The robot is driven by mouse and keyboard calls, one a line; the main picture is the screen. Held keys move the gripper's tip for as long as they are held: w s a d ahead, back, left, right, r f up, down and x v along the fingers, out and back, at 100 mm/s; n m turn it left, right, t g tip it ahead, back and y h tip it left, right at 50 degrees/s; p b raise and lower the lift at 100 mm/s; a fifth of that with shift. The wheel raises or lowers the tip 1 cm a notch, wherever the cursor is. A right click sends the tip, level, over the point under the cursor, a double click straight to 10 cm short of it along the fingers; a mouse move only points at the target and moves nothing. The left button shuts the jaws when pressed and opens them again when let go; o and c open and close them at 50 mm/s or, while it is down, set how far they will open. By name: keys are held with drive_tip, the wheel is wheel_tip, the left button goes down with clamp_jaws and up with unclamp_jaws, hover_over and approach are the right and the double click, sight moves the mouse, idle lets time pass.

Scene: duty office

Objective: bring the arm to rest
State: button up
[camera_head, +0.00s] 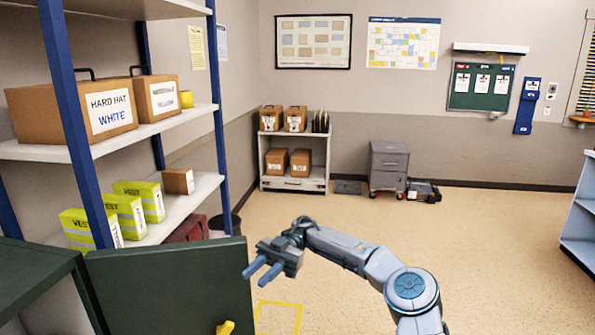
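My gripper (262,270) is at the end of my blue-grey arm, low in the middle of the head view. Its two blue fingers point left and slightly down, with a gap between them. Nothing shows between the fingers. The arm is bent and reaches in from the lower right, held above the floor. The fingertips appear close to the right edge of a dark green door panel (165,285) in the picture; whether they touch it I cannot tell.
A yellow square (278,318) marks the floor. A white shelf (294,185) and grey drawer unit (388,165) stand at the back. The floor right of my arm is clear.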

drive_tip(key=a+r+m+t+y, duration=0.4)
drive_tip(key=a+r+t, duration=0.15)
drive_tip(key=a, duration=0.25)
drive_tip(key=a+r+m+t+y, duration=0.4)
drive_tip(key=a+t, duration=0.2)
drive_tip(key=a, duration=0.2)
drive_tip(key=w+d+m+t+h, duration=0.4)
drive_tip(key=w+m+t, duration=0.25)
drive_tip(key=t, duration=0.45)
drive_tip(key=s+d+f+m+t+h, duration=0.15)
drive_tip(key=d+m+t+h, duration=0.5)
drive_tip(key=d, duration=1.15)
drive_tip(key=s+d+f+m+g+h, duration=0.4)
drive_tip(key=s+d+m+h, duration=0.2)
drive_tip(key=s+d+h, duration=0.5)
drive_tip(key=s+d+f+m+g+y, duration=0.1)
drive_tip(key=s+d+f+g+y, duration=0.1)
drive_tip(key=s, duration=0.7)
drive_tip(key=s+d+f+m+g+y, duration=0.2)
drive_tip(key=s+d+f+g, duration=0.2)
drive_tip(key=s, duration=0.5)
drive_tip(key=shift+s+g, duration=0.3)
drive_tip(key=shift+s, duration=0.05)
